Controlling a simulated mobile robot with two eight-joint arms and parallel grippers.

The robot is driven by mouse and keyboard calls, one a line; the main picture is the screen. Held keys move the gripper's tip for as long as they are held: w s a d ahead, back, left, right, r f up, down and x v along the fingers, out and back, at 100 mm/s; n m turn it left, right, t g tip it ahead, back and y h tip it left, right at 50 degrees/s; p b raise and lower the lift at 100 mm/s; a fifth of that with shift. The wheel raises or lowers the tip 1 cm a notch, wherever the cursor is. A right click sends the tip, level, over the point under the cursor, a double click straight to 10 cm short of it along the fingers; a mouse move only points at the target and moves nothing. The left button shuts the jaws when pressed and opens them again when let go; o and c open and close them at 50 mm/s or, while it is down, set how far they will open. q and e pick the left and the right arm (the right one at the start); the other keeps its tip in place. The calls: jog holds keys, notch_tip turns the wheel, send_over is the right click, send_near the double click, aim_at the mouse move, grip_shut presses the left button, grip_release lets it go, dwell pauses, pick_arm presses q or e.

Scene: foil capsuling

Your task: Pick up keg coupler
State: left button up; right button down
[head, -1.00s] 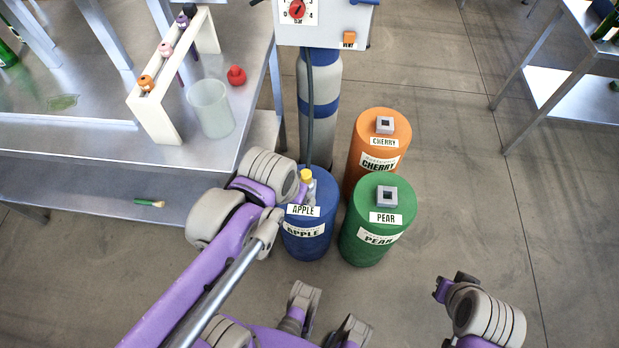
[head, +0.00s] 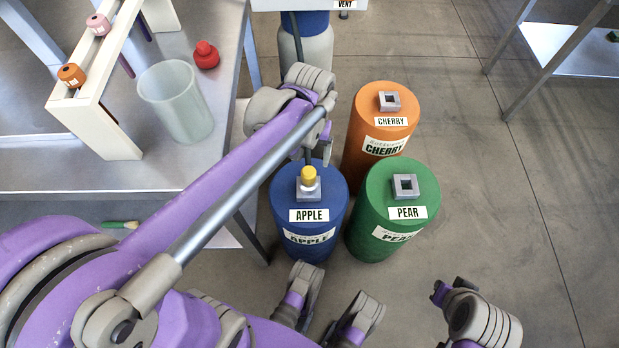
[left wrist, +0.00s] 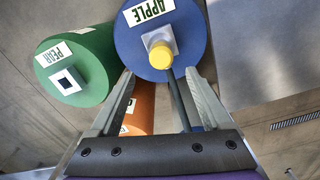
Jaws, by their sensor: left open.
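The keg coupler (head: 308,178), with a yellow top and a grey body, stands on the square fitting on top of the blue APPLE keg (head: 309,235). It also shows in the left wrist view (left wrist: 161,55), just beyond the fingertips. My left gripper (head: 318,155) is just behind and above the coupler in the head view, partly hidden by its own wrist. In the left wrist view, my left gripper's fingers (left wrist: 159,75) are spread apart, with a dark hose running between them. The fingers are not closed on the coupler.
The green PEAR keg (head: 392,225) and orange CHERRY keg (head: 378,150) stand close on the right. A metal table (head: 210,125) at left holds a translucent cup (head: 175,105), a red stopper (head: 206,56) and a white rack (head: 95,120). Floor is free at right.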

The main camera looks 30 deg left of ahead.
aim_at(308, 171)
pick_arm(q)
notch_tip(308, 171, down, 3)
jog(key=shift+f+b, duration=0.2)
jog(key=shift+b, duration=0.2)
notch_tip(308, 171, down, 5)
jog(key=shift+s+a+f+b, duration=0.1)
jog(key=shift+s+f+b, duration=0.05)
jog(key=shift+b, duration=0.95)
grip_shut()
